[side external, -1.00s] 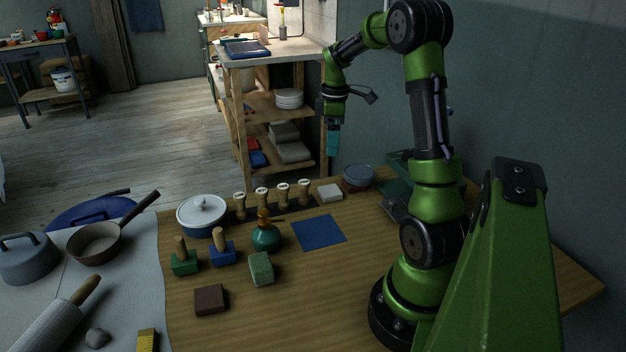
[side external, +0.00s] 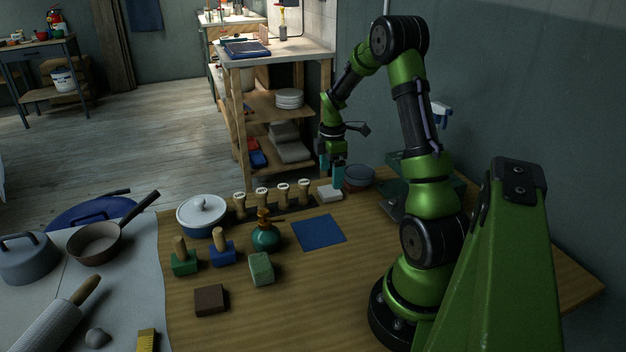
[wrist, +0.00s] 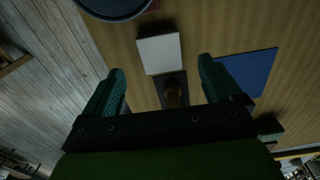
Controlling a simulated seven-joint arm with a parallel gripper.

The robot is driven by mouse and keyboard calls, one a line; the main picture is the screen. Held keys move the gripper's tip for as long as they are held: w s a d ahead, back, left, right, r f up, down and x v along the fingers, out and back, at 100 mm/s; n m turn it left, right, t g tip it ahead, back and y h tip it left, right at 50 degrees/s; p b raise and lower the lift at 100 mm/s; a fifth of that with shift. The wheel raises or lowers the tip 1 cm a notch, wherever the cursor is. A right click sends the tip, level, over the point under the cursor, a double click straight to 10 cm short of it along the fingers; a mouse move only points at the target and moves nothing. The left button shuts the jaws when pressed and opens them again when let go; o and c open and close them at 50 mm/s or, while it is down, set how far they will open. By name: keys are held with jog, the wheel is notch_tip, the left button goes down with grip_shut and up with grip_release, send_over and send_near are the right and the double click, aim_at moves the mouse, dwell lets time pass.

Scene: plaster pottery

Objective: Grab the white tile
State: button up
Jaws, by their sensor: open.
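The white tile (side external: 329,193) lies flat near the back edge of the wooden table in the side external view, at the right end of a row of wooden-handled stamps. It also shows in the wrist view (wrist: 159,53), just beyond the gap between the fingertips. My gripper (side external: 332,175) is open, its teal fingers pointing down close above the tile. In the wrist view my gripper (wrist: 160,75) has nothing between its fingers except the view of the table and a stamp below.
Several stamps (side external: 283,190) stand left of the tile. A bowl (side external: 358,176) is just right of it. A blue square (side external: 319,233) lies in front on the table.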

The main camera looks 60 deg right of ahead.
aim_at(330, 190)
jog(key=shift+f, duration=2.7)
jog(key=c, duration=1.2)
jog(key=shift+r, duration=0.15)
